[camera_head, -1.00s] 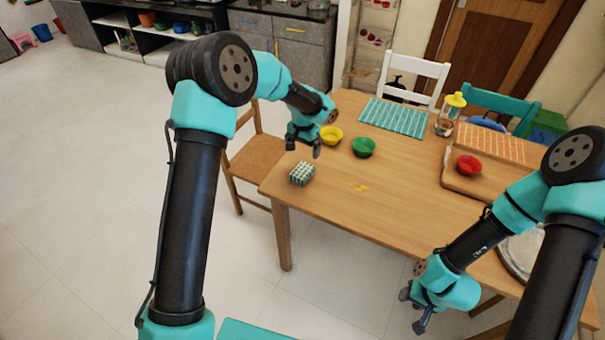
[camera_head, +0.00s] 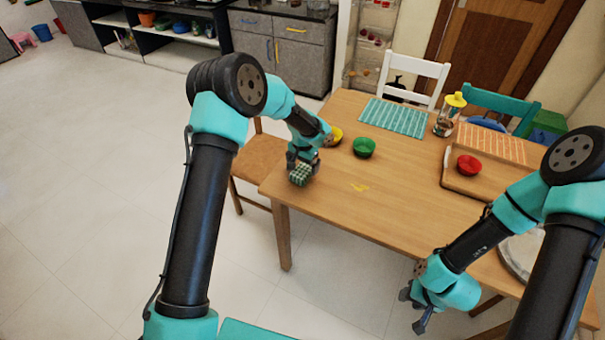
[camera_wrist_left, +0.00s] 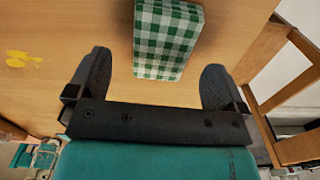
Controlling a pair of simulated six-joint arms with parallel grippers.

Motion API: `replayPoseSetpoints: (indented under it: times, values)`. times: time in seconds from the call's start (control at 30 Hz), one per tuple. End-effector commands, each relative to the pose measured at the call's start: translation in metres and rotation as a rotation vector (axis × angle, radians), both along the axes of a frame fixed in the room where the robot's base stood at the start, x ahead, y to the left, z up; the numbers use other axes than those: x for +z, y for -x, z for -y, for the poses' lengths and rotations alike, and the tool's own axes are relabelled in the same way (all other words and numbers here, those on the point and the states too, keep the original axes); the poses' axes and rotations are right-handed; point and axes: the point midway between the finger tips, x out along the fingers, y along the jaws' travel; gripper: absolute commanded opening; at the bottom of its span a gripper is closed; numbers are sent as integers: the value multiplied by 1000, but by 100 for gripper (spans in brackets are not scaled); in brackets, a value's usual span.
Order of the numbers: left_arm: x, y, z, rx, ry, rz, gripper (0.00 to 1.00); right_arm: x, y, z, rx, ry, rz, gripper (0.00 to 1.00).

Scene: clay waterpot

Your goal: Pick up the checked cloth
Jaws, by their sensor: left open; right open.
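The checked cloth (camera_head: 300,176) is a small folded green-and-white block on the table near its left corner. My right gripper (camera_head: 418,310) is open and empty beside the table's front edge, away from the cloth.
A yellow bowl (camera_head: 336,136) and a green bowl (camera_head: 364,147) stand close behind the cloth. A yellow mark (camera_head: 360,187) lies on the table (camera_head: 400,195). A red bowl (camera_head: 468,165) is on a wooden board (camera_head: 490,182) at right. A wooden chair (camera_head: 252,160) stands at left.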

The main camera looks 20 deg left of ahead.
Motion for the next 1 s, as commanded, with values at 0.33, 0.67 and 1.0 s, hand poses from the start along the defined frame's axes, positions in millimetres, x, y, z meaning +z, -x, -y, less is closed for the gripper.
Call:
replayPoseSetpoints:
  times: [0.33, 0.67, 1.0]
  values:
    - [-40, 0, -2, 0, 1, 1, 98, 0, 0, 0, 0, 0, 0, 43]
    - [-41, 0, -2, 0, 2, 2, 98, 0, 0, 0, 0, 0, 0, 43]
    - [-41, 0, -2, 0, 2, 2, 81, 0, 0, 0, 0, 0, 0, 43]
